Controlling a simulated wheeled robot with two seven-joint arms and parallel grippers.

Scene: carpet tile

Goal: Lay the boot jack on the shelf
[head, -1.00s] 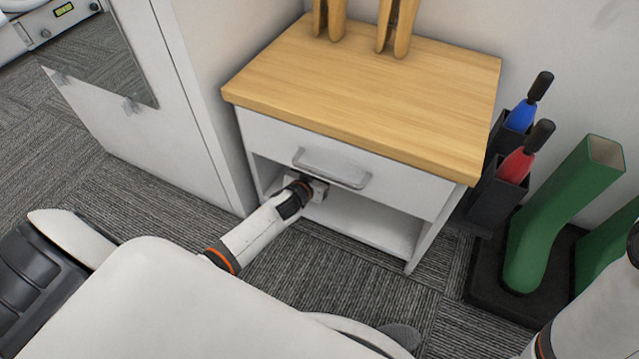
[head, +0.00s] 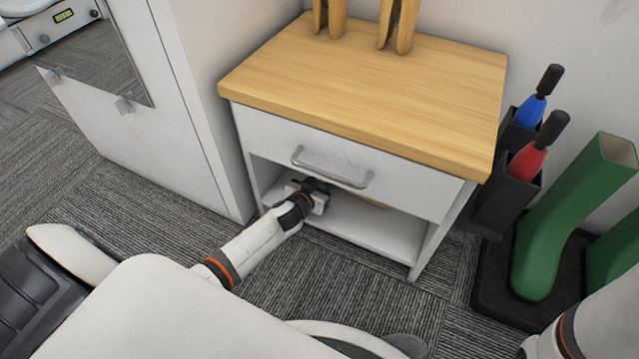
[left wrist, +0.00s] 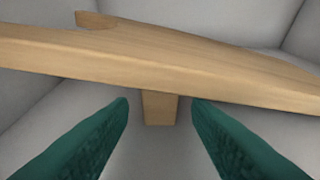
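The boot jack is a pale wooden board with a small block under it. It fills the upper part of the left wrist view (left wrist: 190,65), inside the white open compartment. In the head view only a sliver of wood (head: 376,203) shows under the drawer. The shelf (head: 365,229) is the white floor of that compartment. My left gripper (head: 316,185) is at the compartment opening, under the drawer handle. My right gripper is out of view.
A drawer with a metal handle (head: 331,167) hangs just above my left gripper. The wooden top (head: 370,85) is mostly clear, with wooden pieces at the back. Green boot shapes (head: 560,225) and a dark holder with blue and red handles (head: 505,190) stand right.

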